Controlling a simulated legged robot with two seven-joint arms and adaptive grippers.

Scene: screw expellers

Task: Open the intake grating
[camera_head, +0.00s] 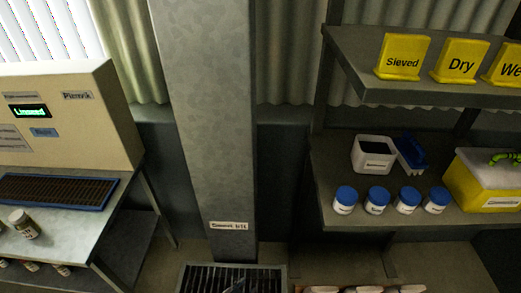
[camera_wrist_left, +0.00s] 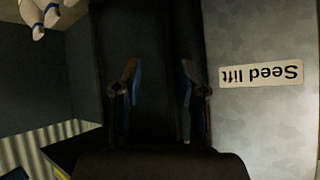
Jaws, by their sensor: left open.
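The intake grating (camera_head: 205,280) is a dark slatted panel in a grey frame at the bottom edge of the head view, at the foot of the tall grey metal column. Only its far part shows, and its slats look level. Behind the fingers is a dark surface, too dim to identify. My right gripper is in neither view.
The column (camera_head: 205,120) bears a "Seed lift" label (camera_wrist_left: 261,75). At left, a table holds a beige machine (camera_head: 75,110) and a blue-framed tray (camera_head: 55,190). At right, shelves (camera_head: 330,190) hold blue-lidded jars, containers and yellow signs. Pale items (camera_head: 365,289) lie right of the grating.

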